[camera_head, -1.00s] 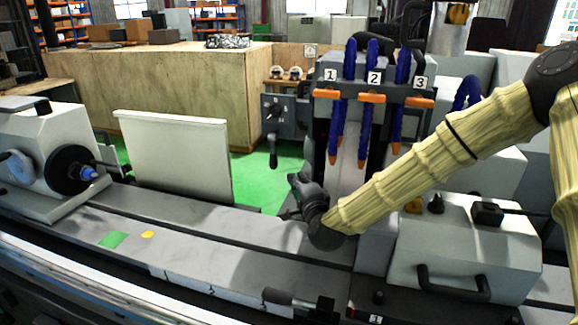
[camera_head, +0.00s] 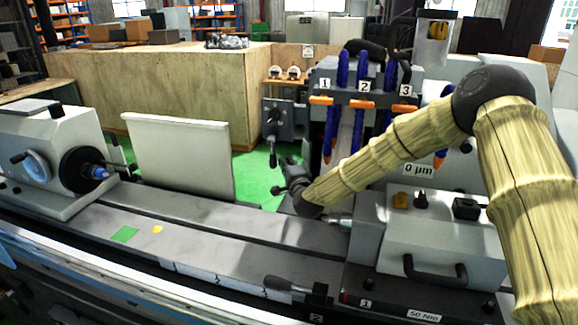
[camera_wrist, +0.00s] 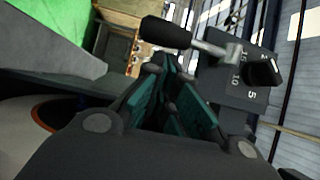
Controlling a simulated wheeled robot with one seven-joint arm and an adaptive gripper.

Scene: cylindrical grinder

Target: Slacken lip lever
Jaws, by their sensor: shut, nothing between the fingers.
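No lever in view carries a readable name, so I cannot tell for certain which is the lip lever. One black-handled lever (camera_head: 273,151) hangs from a grey dial box behind the machine bed. A dial box (camera_wrist: 237,82) with numbers and a black-knobbed lever (camera_wrist: 166,32) show in the wrist view, just beyond my fingers. Another black-handled lever (camera_head: 291,285) lies along the front edge of the bed. My gripper (camera_head: 285,172) is over the bed's back edge, below and right of the hanging lever. In the wrist view my gripper (camera_wrist: 166,82) is shut and empty, apart from the knob.
A grey housing (camera_head: 440,240) with a handle stands right of the gripper. A white panel (camera_head: 182,157) and the workhead (camera_head: 50,155) are at left. The bed's middle is mostly clear.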

